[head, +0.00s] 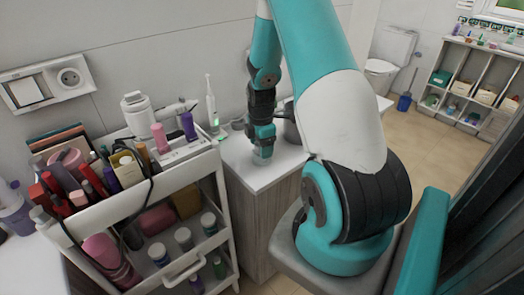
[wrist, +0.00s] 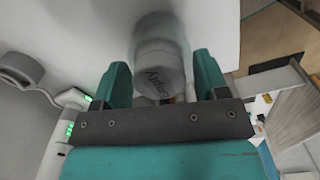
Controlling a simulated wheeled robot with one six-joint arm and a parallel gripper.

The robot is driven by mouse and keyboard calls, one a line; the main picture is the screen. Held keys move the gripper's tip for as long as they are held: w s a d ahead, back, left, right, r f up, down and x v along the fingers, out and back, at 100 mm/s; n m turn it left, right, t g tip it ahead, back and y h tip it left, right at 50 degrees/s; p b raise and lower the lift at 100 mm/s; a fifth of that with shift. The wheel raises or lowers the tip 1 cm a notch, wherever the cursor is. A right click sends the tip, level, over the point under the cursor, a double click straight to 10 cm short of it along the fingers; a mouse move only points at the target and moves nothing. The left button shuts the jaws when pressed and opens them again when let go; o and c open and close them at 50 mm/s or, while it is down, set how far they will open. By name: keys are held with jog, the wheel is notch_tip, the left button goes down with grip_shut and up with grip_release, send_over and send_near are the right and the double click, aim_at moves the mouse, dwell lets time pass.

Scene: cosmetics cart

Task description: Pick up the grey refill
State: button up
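The grey refill (wrist: 160,50) is a pale grey, partly see-through cylinder with dark lettering. In the wrist view it stands on the white cabinet top between the two teal fingers of my gripper (wrist: 160,82). A thin gap seems to show on each side of it, so the fingers look open around it. In the head view my gripper (head: 263,150) points down over the cabinet top, and the refill (head: 262,158) shows only as a small pale patch at the fingertips.
The white cabinet top (head: 245,176) carries a grey pot (head: 291,128) close beside my gripper. An electric toothbrush (head: 211,105) stands behind on the left. A crowded cosmetics cart (head: 170,186) stands left of the cabinet. The front of the cabinet top is clear.

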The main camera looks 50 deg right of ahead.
jog(key=c, duration=0.7)
jog(key=shift+r, duration=0.1)
